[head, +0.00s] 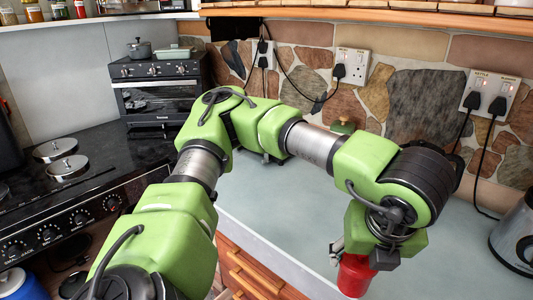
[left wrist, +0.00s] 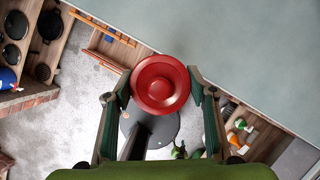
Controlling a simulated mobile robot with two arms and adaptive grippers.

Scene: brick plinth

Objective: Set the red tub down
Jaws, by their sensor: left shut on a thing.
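The red tub (head: 354,277) is round and shows at the bottom of the head view, partly hidden by my left gripper (head: 362,260). In the left wrist view the tub (left wrist: 160,84) sits between both fingers of my left gripper (left wrist: 161,90), which is shut on it. The tub overlaps the front edge of the grey-green worktop (head: 290,215) in the left wrist view, with part of it against the floor side. I cannot tell how high it is above the worktop. My right gripper is not in view.
The worktop is largely clear. A metal kettle (head: 515,240) stands at the far right, near plugged sockets (head: 490,95) with hanging cables. A black hob (head: 75,165) and a small oven (head: 160,92) are at left. Wooden drawers (head: 250,270) lie below the worktop edge.

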